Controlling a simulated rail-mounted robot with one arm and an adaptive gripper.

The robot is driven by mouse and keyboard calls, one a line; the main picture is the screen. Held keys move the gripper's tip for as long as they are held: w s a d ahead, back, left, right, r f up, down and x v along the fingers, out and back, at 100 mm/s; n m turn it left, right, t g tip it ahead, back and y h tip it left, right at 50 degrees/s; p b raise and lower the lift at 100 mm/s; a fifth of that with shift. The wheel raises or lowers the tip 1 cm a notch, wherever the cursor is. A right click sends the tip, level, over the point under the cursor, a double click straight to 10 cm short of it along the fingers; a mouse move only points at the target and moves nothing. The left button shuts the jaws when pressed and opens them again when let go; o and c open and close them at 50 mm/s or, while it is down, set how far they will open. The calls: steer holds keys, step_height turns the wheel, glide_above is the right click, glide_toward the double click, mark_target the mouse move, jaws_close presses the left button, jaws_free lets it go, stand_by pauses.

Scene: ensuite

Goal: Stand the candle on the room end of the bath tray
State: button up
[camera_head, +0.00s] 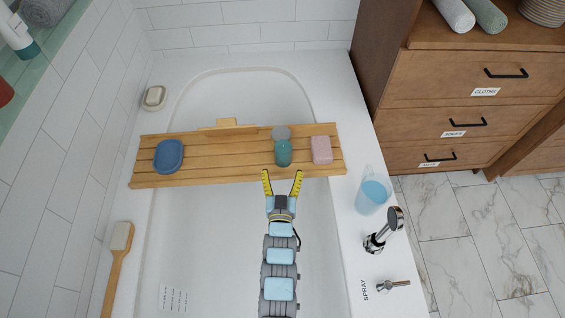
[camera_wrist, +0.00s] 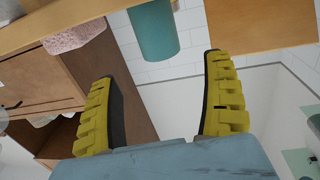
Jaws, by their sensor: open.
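A teal cylinder (camera_head: 283,153), which looks like the candle, stands on the slatted wooden bath tray (camera_head: 215,177), right of its middle. A pink block (camera_head: 321,150) sits to its right, on the room end of the tray. My gripper (camera_head: 282,177) is open and empty at the tray's near edge, pointing at the cylinder and apart from it. In the wrist view, which looks upside down, the cylinder (camera_wrist: 154,30) shows ahead between the two yellow fingers, and the pink block (camera_wrist: 75,37) shows to the left.
A grey round thing (camera_head: 281,132) is just behind the cylinder. A blue dish (camera_head: 169,156) sits at the tray's wall end, and a wooden rest (camera_head: 227,125) at its back edge. A jug (camera_head: 373,195) and taps (camera_head: 383,232) stand on the right bath rim.

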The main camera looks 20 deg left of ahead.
steer(key=shift+v, duration=1.25)
